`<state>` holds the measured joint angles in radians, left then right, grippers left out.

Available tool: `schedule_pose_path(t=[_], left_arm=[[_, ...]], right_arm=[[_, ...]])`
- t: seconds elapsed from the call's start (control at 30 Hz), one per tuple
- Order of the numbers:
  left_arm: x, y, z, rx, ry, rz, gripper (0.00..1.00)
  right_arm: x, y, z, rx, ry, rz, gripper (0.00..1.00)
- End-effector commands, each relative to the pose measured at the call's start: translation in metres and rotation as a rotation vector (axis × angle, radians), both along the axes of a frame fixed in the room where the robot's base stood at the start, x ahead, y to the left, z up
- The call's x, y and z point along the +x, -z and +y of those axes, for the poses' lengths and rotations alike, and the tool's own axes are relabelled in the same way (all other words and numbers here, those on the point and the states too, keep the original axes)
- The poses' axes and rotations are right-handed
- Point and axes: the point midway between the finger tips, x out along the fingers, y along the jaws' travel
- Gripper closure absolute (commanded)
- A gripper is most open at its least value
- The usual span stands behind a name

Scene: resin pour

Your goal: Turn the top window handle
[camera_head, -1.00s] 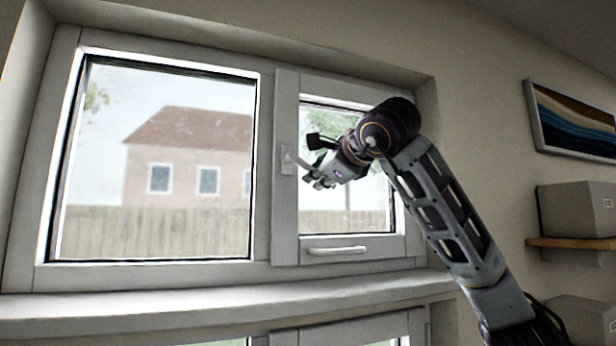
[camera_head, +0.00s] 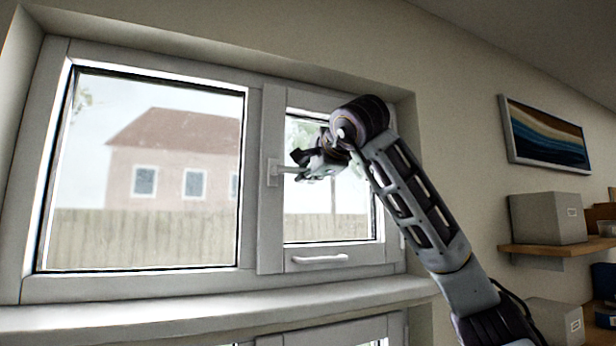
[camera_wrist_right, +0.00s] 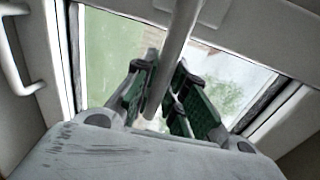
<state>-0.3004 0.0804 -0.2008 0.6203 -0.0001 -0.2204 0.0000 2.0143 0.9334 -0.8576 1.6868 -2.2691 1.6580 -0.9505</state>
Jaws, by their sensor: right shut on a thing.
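The top window handle (camera_head: 275,172) is a pale lever on an upright plate on the small right sash. Its lever points right, close to level, in the head view. My right gripper (camera_head: 303,171) is shut on the lever's outer part. In the right wrist view the pale lever (camera_wrist_right: 179,45) runs down between the two green-padded fingers of my right gripper (camera_wrist_right: 160,92). My left gripper is not in view.
A large fixed pane (camera_head: 150,180) lies left of the handle. A white pull bar (camera_head: 320,260) is low on the small sash, and a sill (camera_head: 200,308) runs below. A picture (camera_head: 545,135) and a shelf with a box (camera_head: 547,218) are on the right wall.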

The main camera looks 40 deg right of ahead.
Motion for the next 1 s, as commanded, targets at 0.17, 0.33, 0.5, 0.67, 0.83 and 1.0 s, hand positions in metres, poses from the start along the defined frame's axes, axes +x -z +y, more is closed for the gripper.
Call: schedule_pose_path(t=[0.17, 0.33, 0.5, 0.67, 0.83, 1.0], left_arm=[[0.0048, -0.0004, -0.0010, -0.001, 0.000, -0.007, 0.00], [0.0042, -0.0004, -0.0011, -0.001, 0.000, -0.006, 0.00], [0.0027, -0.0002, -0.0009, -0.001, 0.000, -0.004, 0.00], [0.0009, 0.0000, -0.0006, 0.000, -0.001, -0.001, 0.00], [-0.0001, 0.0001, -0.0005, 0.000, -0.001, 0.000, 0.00], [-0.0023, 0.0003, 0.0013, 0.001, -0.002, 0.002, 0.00]], right_arm=[[0.0004, -0.0018, 0.0008, -0.023, -0.002, 0.006, 1.00], [0.0003, -0.0020, 0.0007, -0.029, -0.002, 0.006, 1.00], [0.0003, -0.0021, 0.0007, -0.029, -0.002, 0.006, 1.00], [0.0002, -0.0021, 0.0007, -0.028, -0.002, 0.006, 0.70], [0.0002, -0.0019, 0.0006, -0.027, -0.001, 0.006, 0.64], [0.0001, -0.0018, 0.0004, -0.026, -0.001, 0.006, 0.64]])
